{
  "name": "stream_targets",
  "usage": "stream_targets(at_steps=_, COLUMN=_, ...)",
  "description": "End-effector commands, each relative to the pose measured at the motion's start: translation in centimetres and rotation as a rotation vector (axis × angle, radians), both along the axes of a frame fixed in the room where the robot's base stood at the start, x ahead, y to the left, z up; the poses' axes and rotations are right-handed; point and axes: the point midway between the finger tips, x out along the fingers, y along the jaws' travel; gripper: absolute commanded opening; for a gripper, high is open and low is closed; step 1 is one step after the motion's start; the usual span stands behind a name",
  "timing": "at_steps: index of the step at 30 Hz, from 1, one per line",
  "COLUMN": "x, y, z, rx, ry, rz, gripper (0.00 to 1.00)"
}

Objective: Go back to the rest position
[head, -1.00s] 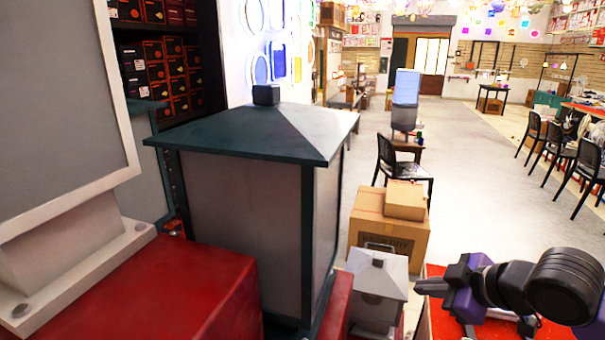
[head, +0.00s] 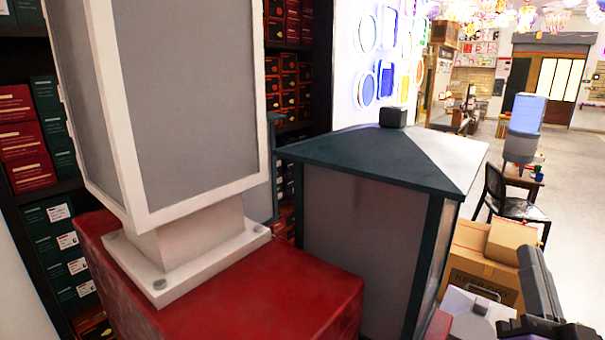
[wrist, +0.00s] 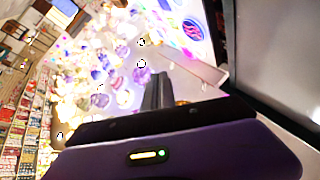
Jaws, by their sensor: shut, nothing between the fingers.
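My gripper (wrist: 158,92) shows in the wrist view as dark fingers close together in front of a purple housing, shut with nothing between them. The wrist view looks up toward a bright ceiling with many colored hanging lamps (wrist: 125,50). In the head view, only a dark part of my arm or gripper shows at the lower right edge, and the rest is cut off by the frame.
A white-framed lantern (head: 190,100) stands on a red block (head: 300,295) close by on the left. A dark-roofed lantern (head: 365,220) stands beside it. Cardboard boxes (head: 480,260) and a black chair (head: 500,195) are at right. Open floor (head: 565,170) lies beyond.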

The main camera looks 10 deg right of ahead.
Motion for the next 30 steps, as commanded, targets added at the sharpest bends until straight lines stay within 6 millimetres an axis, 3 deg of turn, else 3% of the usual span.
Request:
stream_targets(at_steps=1, x=-0.8, y=0.9, z=-1.8, rx=0.034, ry=0.014, rz=-0.007, gripper=0.00)
stream_targets(at_steps=8, x=-5.5, y=4.6, z=-8.8, rx=0.095, ry=0.116, rz=-0.044, gripper=0.00)
stream_targets(at_steps=15, x=-11.7, y=9.3, z=-15.8, rx=0.058, ry=0.314, rz=-0.004, gripper=0.00)
stream_targets(at_steps=24, x=-21.3, y=14.1, z=-23.2, rx=-0.091, ry=0.651, rz=0.180, gripper=0.00)
stream_targets(at_steps=30, x=-26.2, y=15.8, z=-26.1, rx=-0.168, ry=0.809, rz=0.330, gripper=0.00)
